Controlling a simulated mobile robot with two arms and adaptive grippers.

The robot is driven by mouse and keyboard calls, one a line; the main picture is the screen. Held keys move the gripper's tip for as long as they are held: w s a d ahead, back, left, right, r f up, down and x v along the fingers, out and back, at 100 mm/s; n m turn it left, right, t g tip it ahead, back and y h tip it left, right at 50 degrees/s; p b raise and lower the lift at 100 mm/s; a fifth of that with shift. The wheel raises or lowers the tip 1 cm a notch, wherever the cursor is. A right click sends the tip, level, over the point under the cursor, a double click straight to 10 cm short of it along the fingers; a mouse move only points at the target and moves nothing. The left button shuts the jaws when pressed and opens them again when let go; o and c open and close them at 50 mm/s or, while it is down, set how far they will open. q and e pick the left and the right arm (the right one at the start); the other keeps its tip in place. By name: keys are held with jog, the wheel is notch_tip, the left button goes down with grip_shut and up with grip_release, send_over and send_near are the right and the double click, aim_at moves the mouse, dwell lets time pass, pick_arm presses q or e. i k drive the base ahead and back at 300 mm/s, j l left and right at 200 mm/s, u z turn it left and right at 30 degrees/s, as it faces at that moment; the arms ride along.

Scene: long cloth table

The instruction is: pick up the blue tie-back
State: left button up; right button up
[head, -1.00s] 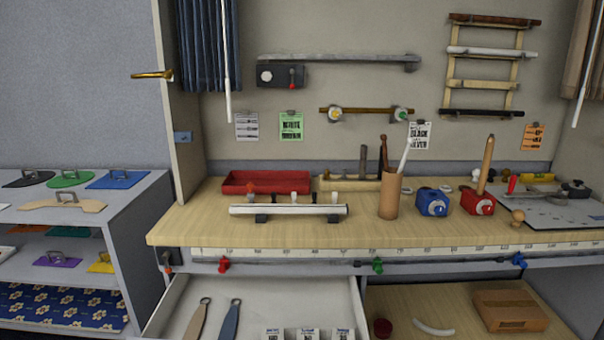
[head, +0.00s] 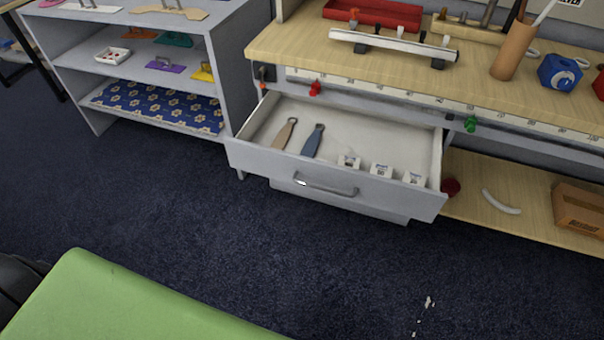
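The blue tie-back (head: 313,141) lies in the open drawer (head: 262,160) below the workbench. It is a flat, dark blue strap with a small ring at its upper end. A tan tie-back (head: 284,135) of the same shape lies just to its left, apart from it. Neither of my grippers is in the head view.
Several small white labelled boxes (head: 381,171) stand at the drawer's right front. The drawer front has a metal handle (head: 326,187). A grey shelf unit (head: 218,60) stands left of the bench. A green surface (head: 130,305) fills the lower left.

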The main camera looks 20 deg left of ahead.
aim_at(311, 146)
jog(key=i+j+u, duration=0.6)
jog(key=i+j, duration=0.1)
jog(key=i, duration=0.05)
